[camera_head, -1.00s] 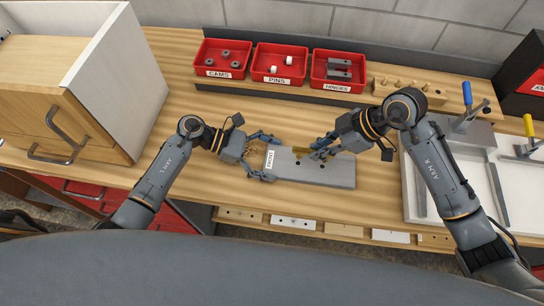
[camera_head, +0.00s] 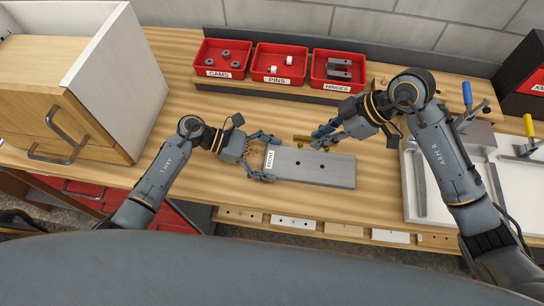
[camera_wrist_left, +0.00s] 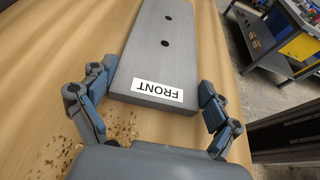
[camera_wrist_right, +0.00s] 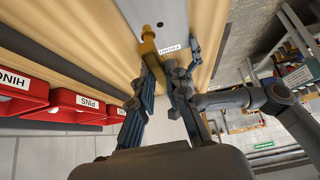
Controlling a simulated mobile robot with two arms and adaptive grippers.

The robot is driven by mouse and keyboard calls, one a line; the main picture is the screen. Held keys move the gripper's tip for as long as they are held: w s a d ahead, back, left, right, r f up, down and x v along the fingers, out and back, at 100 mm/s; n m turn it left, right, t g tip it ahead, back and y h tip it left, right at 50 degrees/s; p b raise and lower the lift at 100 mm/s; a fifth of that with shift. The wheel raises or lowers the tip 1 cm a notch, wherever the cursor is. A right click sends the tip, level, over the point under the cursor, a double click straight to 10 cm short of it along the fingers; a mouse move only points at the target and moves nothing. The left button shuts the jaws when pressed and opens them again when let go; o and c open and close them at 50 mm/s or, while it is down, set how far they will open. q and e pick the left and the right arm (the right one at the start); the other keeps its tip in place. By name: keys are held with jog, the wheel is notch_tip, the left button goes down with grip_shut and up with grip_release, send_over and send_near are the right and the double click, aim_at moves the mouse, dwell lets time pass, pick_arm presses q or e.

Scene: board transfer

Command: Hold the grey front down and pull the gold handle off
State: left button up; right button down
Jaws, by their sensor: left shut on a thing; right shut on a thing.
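The grey front (camera_head: 315,168) lies flat on the bench with its FRONT label at the left end and two dark holes showing. My left gripper (camera_head: 265,157) is shut on its left end, one finger on each long edge, as the left wrist view of the front (camera_wrist_left: 165,45) shows. The gold handle (camera_head: 302,138) is in my right gripper (camera_head: 318,142), beyond the far edge of the front and apart from the holes. In the right wrist view the handle (camera_wrist_right: 148,42) sits between the fingertips. Part of it is hidden by the fingers.
Red bins of cams (camera_head: 222,57), pins (camera_head: 279,63) and hinges (camera_head: 338,70) stand at the back. A wooden cabinet (camera_head: 60,110) is at the left. A white tray with clamps (camera_head: 430,212) is at the right. Bench right of the front is clear.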

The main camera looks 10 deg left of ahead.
jog(key=w+a, duration=0.3)
jog(key=w, duration=0.8)
jog(key=shift+f, duration=0.1)
dwell(0.4)
jog(key=shift+f, duration=3.85)
jog(key=c, duration=1.3)
grip_release()
jog(key=shift+o, duration=0.2)
jog(key=shift+w+d+r, duration=0.1)
jog(key=shift+d+r, duration=0.05)
jog(key=v, duration=1.1)
jog(key=shift+d+r, duration=0.25)
jog(key=shift+r, duration=0.05)
